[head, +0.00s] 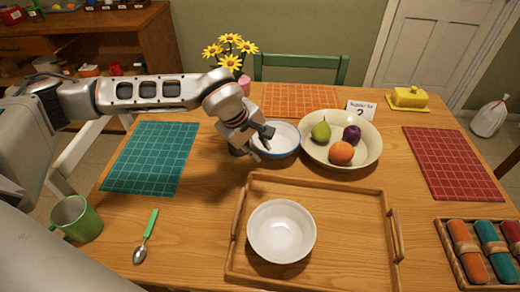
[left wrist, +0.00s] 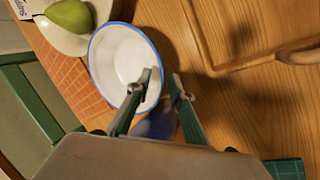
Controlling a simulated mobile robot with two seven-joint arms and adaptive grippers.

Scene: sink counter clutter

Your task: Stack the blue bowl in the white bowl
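The blue bowl (head: 285,139), white inside with a blue rim, stands on the wooden table left of the fruit bowl. It also shows in the left wrist view (left wrist: 118,58). My left gripper (head: 264,144) is at the bowl's near left rim. In the left wrist view its fingers (left wrist: 162,80) are apart, one over the bowl's inside and one outside the rim. I cannot tell whether they touch it. The white bowl (head: 281,231) stands upright and empty on the wooden tray (head: 345,215). My right gripper is not in view.
A cream fruit bowl (head: 372,146) with a pear, plum and orange stands close to the blue bowl. Yellow flowers (head: 229,50) stand behind my gripper. A green mug (head: 75,219) and green-handled spoon (head: 146,236) lie left of the tray. The tray has raised handles.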

